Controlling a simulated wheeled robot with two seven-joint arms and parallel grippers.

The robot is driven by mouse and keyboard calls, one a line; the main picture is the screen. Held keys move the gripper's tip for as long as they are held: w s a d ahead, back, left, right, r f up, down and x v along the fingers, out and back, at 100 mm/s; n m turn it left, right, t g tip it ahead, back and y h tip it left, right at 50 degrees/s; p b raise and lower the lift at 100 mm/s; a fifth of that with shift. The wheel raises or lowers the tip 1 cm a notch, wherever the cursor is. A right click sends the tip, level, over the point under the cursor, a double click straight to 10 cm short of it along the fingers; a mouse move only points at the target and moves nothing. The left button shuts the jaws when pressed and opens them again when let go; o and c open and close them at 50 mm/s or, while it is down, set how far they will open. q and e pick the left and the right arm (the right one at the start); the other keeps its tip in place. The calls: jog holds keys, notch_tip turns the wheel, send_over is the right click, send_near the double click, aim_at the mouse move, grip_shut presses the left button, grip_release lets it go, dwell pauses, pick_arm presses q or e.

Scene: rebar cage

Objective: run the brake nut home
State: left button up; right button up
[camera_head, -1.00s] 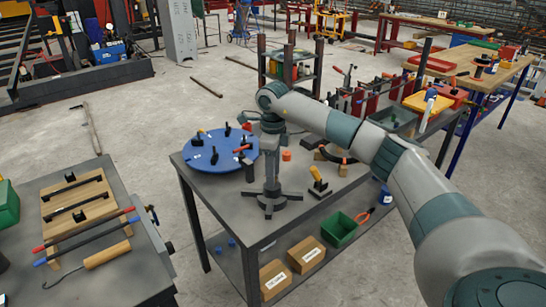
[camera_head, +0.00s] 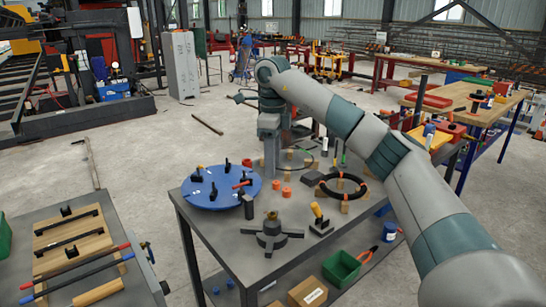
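A dark three-legged stand (camera_head: 270,241) sits near the front of the grey table (camera_head: 222,238). A small brass-coloured piece (camera_head: 271,215) sits on its upright centre; it may be the brake nut, but it is too small to be sure. My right arm comes in from the right and bends down. Its gripper (camera_head: 271,172) hangs behind the stand in the picture, apart from the brass piece. Its fingers are dark and too small to show whether they are open or shut. Two orange pieces (camera_head: 286,192) lie just behind the stand. My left gripper is not in view.
A blue disc (camera_head: 232,199) with several black clamps lies left of the stand. A yellow-handled tool (camera_head: 319,215) and a black ring (camera_head: 343,193) on wooden blocks lie right. A green bin (camera_head: 341,269) is on the lower shelf. Another table (camera_head: 137,262) with rods stands left.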

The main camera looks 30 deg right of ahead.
jog(key=shift+r, duration=1.05)
